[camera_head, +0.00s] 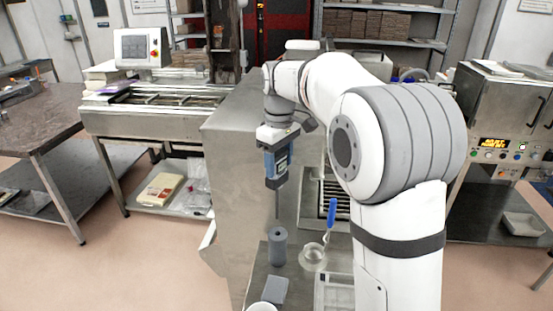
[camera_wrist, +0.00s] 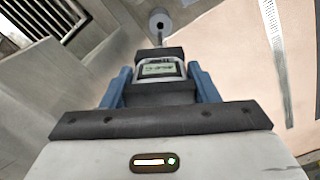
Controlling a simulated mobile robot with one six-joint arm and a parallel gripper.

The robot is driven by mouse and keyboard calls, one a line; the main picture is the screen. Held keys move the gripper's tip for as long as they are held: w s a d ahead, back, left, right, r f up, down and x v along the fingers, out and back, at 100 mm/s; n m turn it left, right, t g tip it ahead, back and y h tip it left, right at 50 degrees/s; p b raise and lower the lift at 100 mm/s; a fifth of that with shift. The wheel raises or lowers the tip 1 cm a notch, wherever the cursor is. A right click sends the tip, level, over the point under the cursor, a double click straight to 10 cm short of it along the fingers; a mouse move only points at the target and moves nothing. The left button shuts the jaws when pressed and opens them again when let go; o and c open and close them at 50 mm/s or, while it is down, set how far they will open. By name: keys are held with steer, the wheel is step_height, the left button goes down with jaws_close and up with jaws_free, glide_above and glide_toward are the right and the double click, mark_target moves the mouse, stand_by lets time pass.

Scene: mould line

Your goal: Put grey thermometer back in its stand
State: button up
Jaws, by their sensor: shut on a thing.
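My gripper (camera_head: 277,170) is shut on the grey thermometer, with its blue fingers on either side of the thermometer's body. In the wrist view the thermometer (camera_wrist: 158,70) shows its small lit display between the fingers of my gripper (camera_wrist: 160,82). Its thin probe (camera_head: 277,206) points down. The stand, a grey upright cylinder (camera_head: 277,248), is on the steel bench below the probe. The top of the stand also shows in the wrist view (camera_wrist: 159,19), near the end of the probe. I cannot tell whether the tip touches the stand.
A glass dish (camera_head: 313,258) and a blue-handled tool (camera_head: 331,214) are right of the stand. A grey block (camera_head: 273,290) and a white bowl (camera_head: 262,307) lie in front of it. A shallow tray (camera_head: 334,280) is at the front right. A steel housing (camera_head: 232,150) rises behind left.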

mark_target(279, 177)
steer(key=shift+f+b, duration=1.95)
steer(key=shift+f, duration=0.55)
step_height(279, 177, down, 12)
steer(key=b, duration=0.7)
steer(key=shift+f+b, duration=0.15)
steer(key=shift+b, duration=0.15)
steer(key=shift+f, duration=0.1)
steer(key=o, duration=1.1)
step_height(279, 177, up, 8)
steer(key=shift+f, duration=0.15)
